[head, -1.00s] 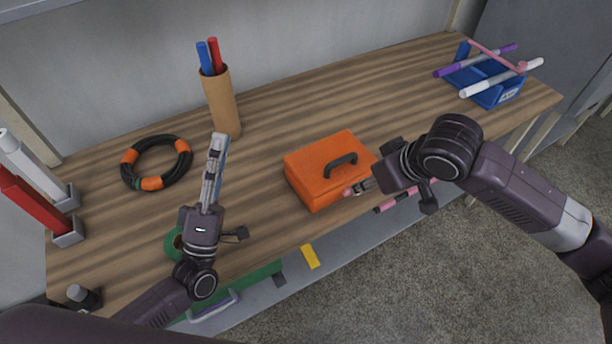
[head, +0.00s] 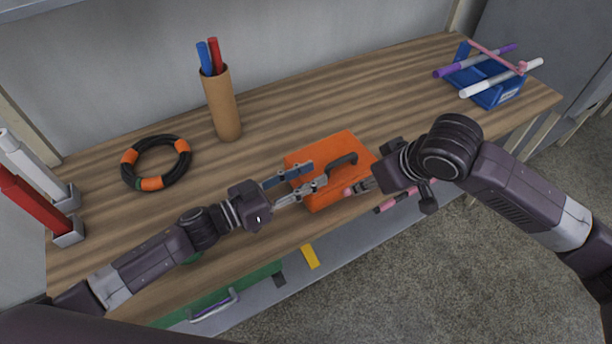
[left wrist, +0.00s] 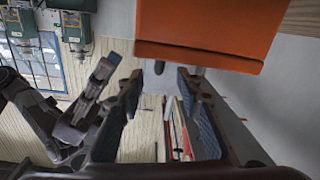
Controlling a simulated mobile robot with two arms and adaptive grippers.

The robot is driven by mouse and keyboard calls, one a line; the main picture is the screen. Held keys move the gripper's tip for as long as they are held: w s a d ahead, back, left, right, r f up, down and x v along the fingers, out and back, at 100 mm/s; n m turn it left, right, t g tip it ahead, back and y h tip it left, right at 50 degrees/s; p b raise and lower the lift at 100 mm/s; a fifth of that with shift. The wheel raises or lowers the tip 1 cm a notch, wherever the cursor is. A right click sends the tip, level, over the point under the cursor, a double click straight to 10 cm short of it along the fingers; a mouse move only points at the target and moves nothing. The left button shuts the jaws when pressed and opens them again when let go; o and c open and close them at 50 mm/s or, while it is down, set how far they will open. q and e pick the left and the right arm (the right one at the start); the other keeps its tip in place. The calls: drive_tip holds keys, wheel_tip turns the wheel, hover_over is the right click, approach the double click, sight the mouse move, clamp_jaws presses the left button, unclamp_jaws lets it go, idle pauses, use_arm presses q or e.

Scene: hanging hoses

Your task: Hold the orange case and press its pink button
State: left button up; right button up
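The orange case (head: 335,147) with a dark handle (head: 343,161) sits near the table's front edge. In the left wrist view the case (left wrist: 210,25) fills the top, just beyond the fingers. My left gripper (head: 316,176) is open, its fingers apart over the case's left part, pointing at the handle; they show apart in the wrist view (left wrist: 158,78). My right gripper (head: 360,187) is at the case's front right side, partly hidden by its own wrist. A small pink spot, likely the button (head: 348,192), shows beside its fingertips; contact cannot be told.
A black-and-orange ring (head: 156,163) and a brown cup (head: 222,105) with red and blue pens stand to the left and back. A blue tray (head: 487,85) with markers is at the far right. The table between cup and tray is clear.

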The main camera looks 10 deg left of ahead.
sight(335, 166)
use_arm(q)
drive_tip(key=x, duration=0.7)
drive_tip(key=shift+d, duration=0.15)
clamp_jaws()
drive_tip(key=shift+s+f, duration=0.1)
drive_tip(key=shift+f, duration=0.2)
use_arm(e)
drive_tip(key=shift+r, duration=0.1)
idle(0.8)
drive_tip(key=shift+c, duration=0.3)
